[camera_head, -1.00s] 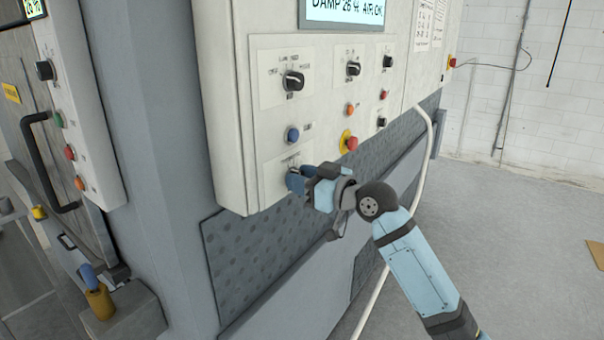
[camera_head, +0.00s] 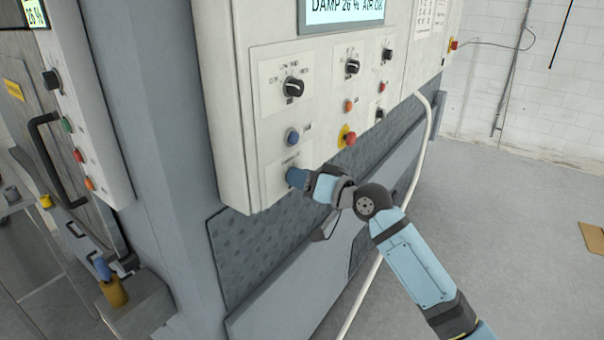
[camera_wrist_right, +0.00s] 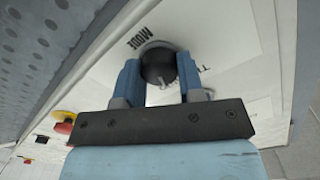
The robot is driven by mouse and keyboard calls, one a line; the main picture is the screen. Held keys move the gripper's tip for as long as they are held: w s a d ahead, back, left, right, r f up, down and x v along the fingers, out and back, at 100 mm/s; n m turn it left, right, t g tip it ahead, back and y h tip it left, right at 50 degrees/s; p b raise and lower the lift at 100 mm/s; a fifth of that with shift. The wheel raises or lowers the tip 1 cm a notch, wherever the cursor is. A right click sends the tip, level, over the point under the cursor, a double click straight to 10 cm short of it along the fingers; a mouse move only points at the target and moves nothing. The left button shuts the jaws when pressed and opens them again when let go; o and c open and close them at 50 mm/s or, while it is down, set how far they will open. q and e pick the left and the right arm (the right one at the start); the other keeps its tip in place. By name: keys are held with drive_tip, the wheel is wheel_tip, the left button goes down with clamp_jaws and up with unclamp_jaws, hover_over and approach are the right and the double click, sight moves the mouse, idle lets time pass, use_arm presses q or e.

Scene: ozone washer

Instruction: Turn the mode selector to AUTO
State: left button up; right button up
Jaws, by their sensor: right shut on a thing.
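The mode selector (camera_wrist_right: 158,68) is a round black knob with a pale pointer mark, under a label reading "MODE" that appears upside down in the right wrist view. It sits on a pale plate (camera_head: 276,183) at the lower left of the white control panel. My right gripper (camera_wrist_right: 160,76) has its two blue fingers on either side of the knob, shut on it. In the head view, my right gripper (camera_head: 297,178) reaches the plate from the right and hides the knob. The position wording around the knob is too partial to read. My left gripper is not in view.
Above are a blue button (camera_head: 292,137), a red emergency button on yellow (camera_head: 347,137) and a large black selector (camera_head: 293,87). A white hose (camera_head: 429,140) hangs right of the panel.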

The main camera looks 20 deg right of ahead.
idle(0.3)
drive_tip(key=o, duration=0.9)
drive_tip(key=shift+s, duration=0.1)
drive_tip(key=b+v, duration=0.3)
drive_tip(key=v, duration=1)
drive_tip(key=shift+s+d, duration=0.25)
drive_tip(key=shift+s, duration=0.05)
